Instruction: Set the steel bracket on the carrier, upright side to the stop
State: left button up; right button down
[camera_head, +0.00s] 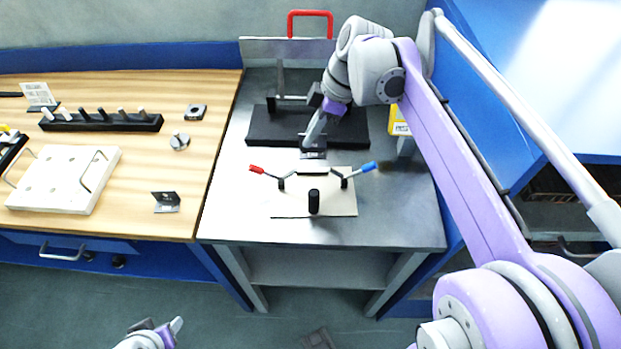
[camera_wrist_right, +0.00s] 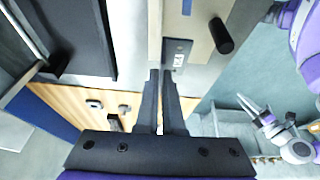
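The steel bracket (camera_head: 166,202), a small L-shaped piece with a dark upright and a lighter flange, stands near the front right of the wooden bench, away from both grippers. I cannot tell for sure which part is the carrier or its stop; a beige plate (camera_head: 335,207) lies on the steel table. My right gripper (camera_head: 308,145) points down beside a small dark-edged plate (camera_head: 314,155), also in the wrist view (camera_wrist_right: 177,54). Its fingers (camera_wrist_right: 161,72) show a narrow gap with nothing visible between them. My left gripper (camera_head: 160,328) is low at the bottom, its fingers apart.
A red-tipped lever (camera_head: 257,169), a blue-tipped lever (camera_head: 366,167) and a black post (camera_head: 314,202) stand at the beige plate. A black block (camera_head: 262,128) lies behind. A white handled board (camera_head: 62,180) and a black peg rack (camera_head: 100,122) occupy the wooden bench.

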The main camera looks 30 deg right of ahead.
aim_at(323, 148)
jog(key=f, duration=0.5)
jog(key=f+b, duration=0.1)
jog(key=f, duration=0.4)
jog(key=shift+s+a, duration=0.1)
jog(key=shift+s, duration=0.1)
jog(key=shift+f, duration=0.15)
jog(key=c, duration=1)
grip_release()
jog(key=shift+c, duration=0.2)
jog(key=p+v, duration=0.1)
jog(key=v, duration=1.1)
